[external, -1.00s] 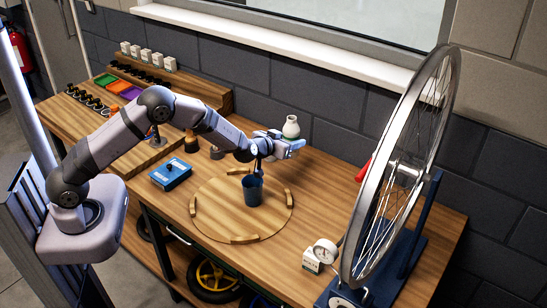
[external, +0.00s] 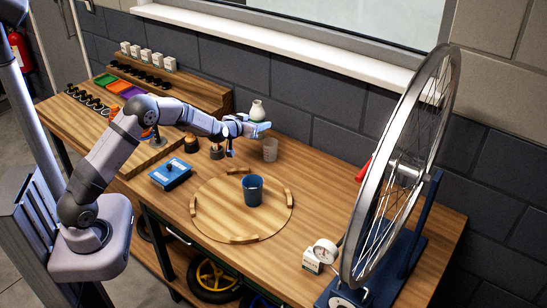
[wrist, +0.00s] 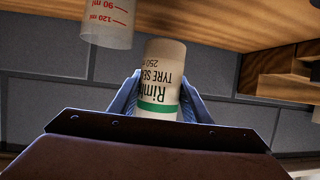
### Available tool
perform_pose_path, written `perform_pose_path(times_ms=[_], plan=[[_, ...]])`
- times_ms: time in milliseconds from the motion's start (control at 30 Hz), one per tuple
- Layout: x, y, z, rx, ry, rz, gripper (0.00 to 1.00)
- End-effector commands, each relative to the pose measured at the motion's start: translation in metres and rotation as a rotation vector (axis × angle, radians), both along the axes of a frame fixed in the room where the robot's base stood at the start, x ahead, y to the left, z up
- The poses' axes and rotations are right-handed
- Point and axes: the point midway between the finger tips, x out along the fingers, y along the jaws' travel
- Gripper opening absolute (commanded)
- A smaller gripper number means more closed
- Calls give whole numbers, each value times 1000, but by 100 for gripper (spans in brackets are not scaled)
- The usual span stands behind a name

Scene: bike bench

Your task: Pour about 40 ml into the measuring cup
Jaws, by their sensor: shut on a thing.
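My gripper (external: 257,128) is shut on a white bottle (external: 257,111) with a green band, labelled as tyre sealant. In the external view the bottle looks roughly upright, above the bench. The wrist view shows the bottle (wrist: 162,80) between both fingers, its print upside down. The clear measuring cup (external: 270,149) stands on the bench near the back wall, just below and right of my gripper. In the wrist view the cup (wrist: 108,22) shows red ml marks at top left, apart from the bottle. Any liquid level is too small to tell.
A blue cup (external: 253,190) stands on a round wooden board (external: 215,205) with raised blocks around its rim. A blue box (external: 170,173) lies to the left. Dark small pots (external: 217,152) stand behind the board. A wheel on a stand (external: 400,170) blocks the right side.

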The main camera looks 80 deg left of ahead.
Motion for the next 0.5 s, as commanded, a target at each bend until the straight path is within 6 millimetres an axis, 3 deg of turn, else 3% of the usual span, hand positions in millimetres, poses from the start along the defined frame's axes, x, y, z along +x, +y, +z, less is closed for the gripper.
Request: perform_pose_path(times_ms=[200, 500], plan=[[-9, 3, -21, 2, -1, 25, 16], [-15, 6, -29, 1, 0, 44, 16]])
